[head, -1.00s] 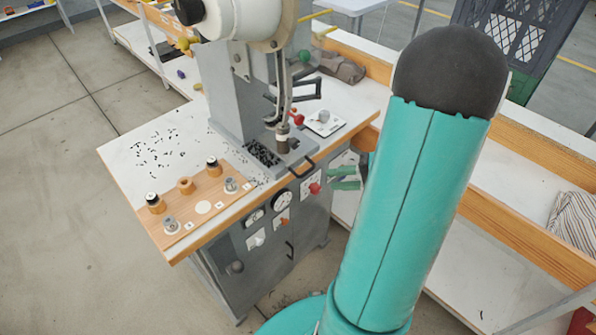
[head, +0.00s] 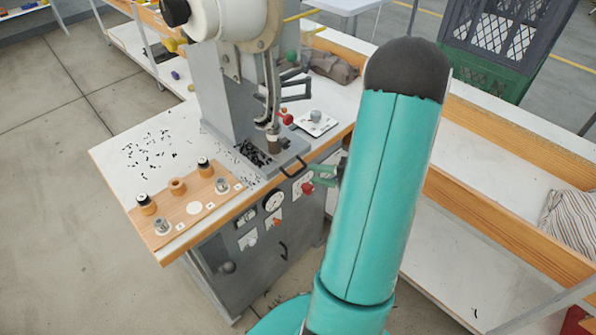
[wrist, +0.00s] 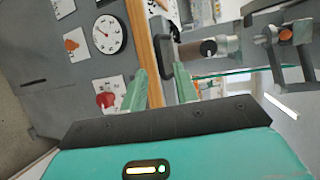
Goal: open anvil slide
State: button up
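The grey press (head: 230,90) stands on the white-topped bench. Its low grey base, which appears to carry the anvil slide, has a black loop handle (head: 296,171) at the front, by the bench's wooden edge. How far out the slide sits, I cannot tell. My gripper (head: 321,176) is just right of the handle in the head view, apart from it. In the wrist view my gripper's two green fingers (wrist: 160,88) stand apart with nothing gripped between them. A dark bar, probably the handle, shows beyond the fingertips.
A red knob (head: 306,188) and a dial gauge (head: 273,201) are on the cabinet front near my gripper. A wooden board (head: 193,210) with spools and small parts lies at the bench's left. Small dark bits are scattered on the bench top. A white plate (head: 316,123) sits right of the press.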

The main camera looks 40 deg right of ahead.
aim_at(300, 172)
jog(key=x, duration=0.6)
jog(key=shift+w+a, duration=0.15)
jog(key=shift+w, duration=0.05)
grip_shut()
